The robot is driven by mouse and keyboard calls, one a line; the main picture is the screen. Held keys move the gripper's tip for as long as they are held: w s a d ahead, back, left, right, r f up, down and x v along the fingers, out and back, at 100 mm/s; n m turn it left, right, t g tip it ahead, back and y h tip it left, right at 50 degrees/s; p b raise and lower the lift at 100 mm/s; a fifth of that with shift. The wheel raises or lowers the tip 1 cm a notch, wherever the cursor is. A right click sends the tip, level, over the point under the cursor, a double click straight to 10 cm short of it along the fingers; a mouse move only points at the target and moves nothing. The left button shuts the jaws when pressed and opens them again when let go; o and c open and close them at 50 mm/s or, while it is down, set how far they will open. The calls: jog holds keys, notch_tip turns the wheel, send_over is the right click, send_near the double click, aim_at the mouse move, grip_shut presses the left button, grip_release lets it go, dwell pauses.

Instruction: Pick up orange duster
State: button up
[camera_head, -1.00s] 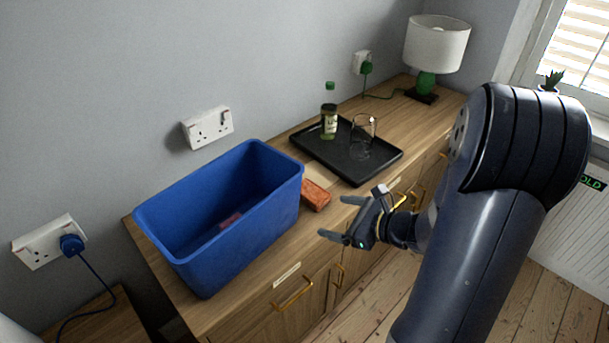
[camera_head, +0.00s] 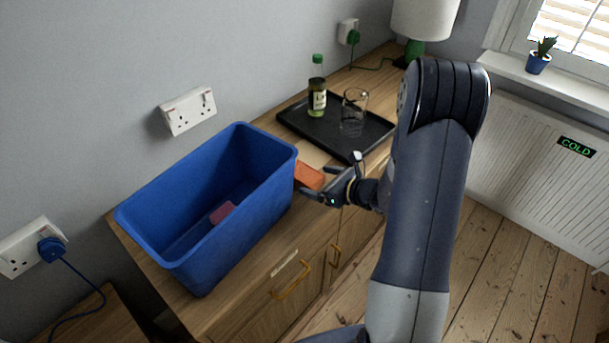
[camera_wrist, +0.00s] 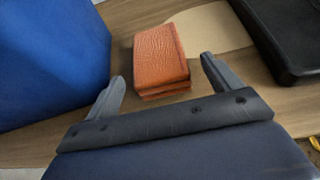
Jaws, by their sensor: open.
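An orange block-like object (camera_head: 309,175), which I take for the duster, lies on the wooden sideboard between the blue bin and the black tray. In the wrist view the orange duster (camera_wrist: 161,58) has a leathery top and layered edge. It lies just ahead of and between my two fingertips. My gripper (camera_head: 312,180) is open at the duster's near side, and its fingers (camera_wrist: 163,72) show spread with nothing held. In the head view my gripper hides part of the duster.
The blue bin (camera_head: 278,184) stands left of the duster with a pinkish-red item (camera_head: 222,212) inside. The black tray (camera_head: 300,122) holds a green-capped bottle (camera_head: 317,92) and a clear glass (camera_head: 354,112). A lamp (camera_head: 424,15) stands behind. The sideboard's front edge is close by.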

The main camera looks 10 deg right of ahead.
aim_at(305, 176)
jog(key=x, duration=0.3)
jog(key=shift+w+a, duration=0.15)
jog(key=c, duration=1)
